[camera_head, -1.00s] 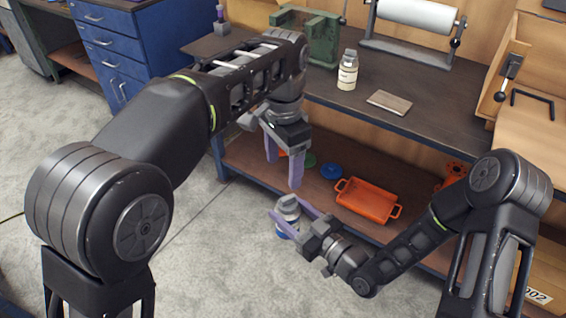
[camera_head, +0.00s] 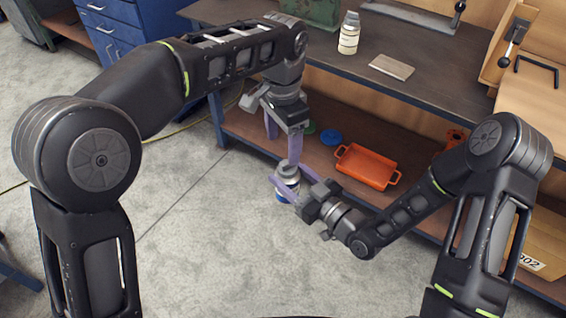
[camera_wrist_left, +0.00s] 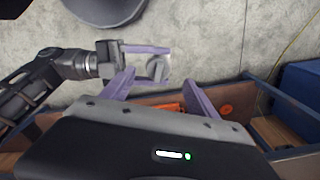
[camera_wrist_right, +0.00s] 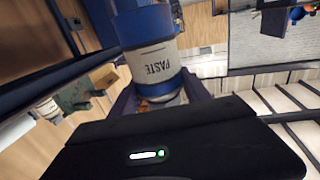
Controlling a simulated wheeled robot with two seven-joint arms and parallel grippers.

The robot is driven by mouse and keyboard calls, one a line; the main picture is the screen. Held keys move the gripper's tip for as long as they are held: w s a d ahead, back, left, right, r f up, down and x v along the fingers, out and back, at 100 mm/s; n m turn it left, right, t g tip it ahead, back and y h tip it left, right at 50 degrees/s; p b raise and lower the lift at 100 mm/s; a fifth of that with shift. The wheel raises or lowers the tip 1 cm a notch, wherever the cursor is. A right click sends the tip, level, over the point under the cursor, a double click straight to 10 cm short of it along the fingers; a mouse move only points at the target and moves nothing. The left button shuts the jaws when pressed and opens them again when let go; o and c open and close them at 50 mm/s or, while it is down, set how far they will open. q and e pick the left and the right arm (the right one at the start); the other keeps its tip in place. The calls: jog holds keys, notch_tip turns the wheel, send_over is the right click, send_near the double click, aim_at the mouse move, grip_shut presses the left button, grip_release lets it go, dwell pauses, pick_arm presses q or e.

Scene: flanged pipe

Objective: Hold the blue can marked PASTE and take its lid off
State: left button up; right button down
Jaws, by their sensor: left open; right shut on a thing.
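The blue can marked PASTE (camera_wrist_right: 152,62) is in the right wrist view, with a cream label band; the label reads upside down there. My right gripper (camera_head: 287,191) is shut on the can (camera_head: 284,197) and holds it in the air in front of the bench. The can's grey lid (camera_head: 287,171) faces up in the head view. My left gripper (camera_head: 282,150) is open and points down just above the lid. In the left wrist view its fingers (camera_wrist_left: 160,90) are spread and empty, with the lid (camera_wrist_left: 157,69) beyond them.
The workbench (camera_head: 345,62) carries a white bottle (camera_head: 349,33) and a grey plate (camera_head: 391,67). Its lower shelf, behind the can, holds an orange tray (camera_head: 367,167) and a blue disc (camera_head: 330,138). Open floor (camera_head: 200,250) lies in front. A blue cabinet stands at the back left.

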aim_at(283, 164)
pick_arm(q)
notch_tip(283, 164, down, 8)
jog(key=shift+r, duration=0.1)
jog(key=shift+c, duration=0.2)
grip_shut()
dwell(0.8)
jog(key=shift+r, duration=0.15)
dwell(0.8)
jog(key=shift+r, duration=0.95)
jog(key=shift+r, duration=2)
